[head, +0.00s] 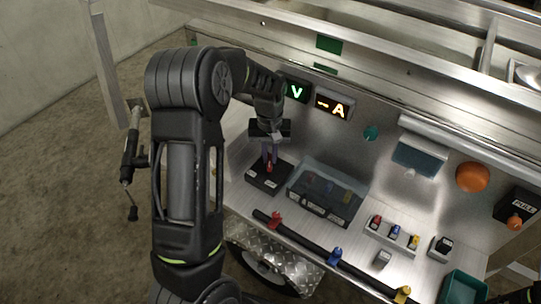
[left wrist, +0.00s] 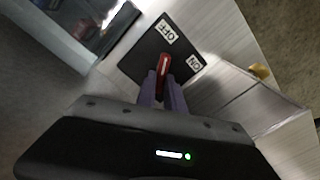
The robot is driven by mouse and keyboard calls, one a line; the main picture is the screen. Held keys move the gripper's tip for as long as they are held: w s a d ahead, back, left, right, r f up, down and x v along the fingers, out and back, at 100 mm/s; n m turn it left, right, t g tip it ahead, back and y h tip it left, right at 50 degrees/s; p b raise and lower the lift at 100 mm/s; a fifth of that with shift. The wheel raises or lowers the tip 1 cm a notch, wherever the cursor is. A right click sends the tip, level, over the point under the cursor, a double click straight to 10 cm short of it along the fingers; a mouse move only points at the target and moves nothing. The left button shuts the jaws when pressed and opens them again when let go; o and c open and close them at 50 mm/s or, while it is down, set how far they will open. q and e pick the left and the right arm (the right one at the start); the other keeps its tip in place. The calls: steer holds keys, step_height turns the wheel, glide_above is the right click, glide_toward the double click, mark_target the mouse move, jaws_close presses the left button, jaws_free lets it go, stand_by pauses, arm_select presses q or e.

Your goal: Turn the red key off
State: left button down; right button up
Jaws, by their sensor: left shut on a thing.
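The red key (head: 269,167) stands in a black switch plate (head: 262,181) on the metal shelf. In the left wrist view the red key (left wrist: 164,63) sits between the white OFF label and the white ON label of the black plate (left wrist: 146,50). Its handle lies between the two labels, and I cannot tell exactly which one it points to. My left gripper (head: 269,154) is over the plate, its purple fingers shut on the red key; they also show in the left wrist view (left wrist: 163,88).
A clear-lidded box (head: 327,193) stands just right of the plate. A black bar with coloured clamps (head: 335,257) runs along the shelf's front. Small coloured switches (head: 393,233), a green tray (head: 464,287) and an orange knob (head: 473,177) are further right. Lit V and A displays (head: 333,106) are behind.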

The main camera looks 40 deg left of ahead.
mark_target(269, 158)
arm_select(q)
steer(key=shift+n, duration=1.2)
steer(key=shift+a, duration=0.1)
steer(key=c, duration=1.4)
jaws_free()
steer(key=shift+s, duration=0.1)
steer(key=shift+c, duration=0.2)
step_height(269, 158, up, 8)
steer(key=shift+f, duration=0.1)
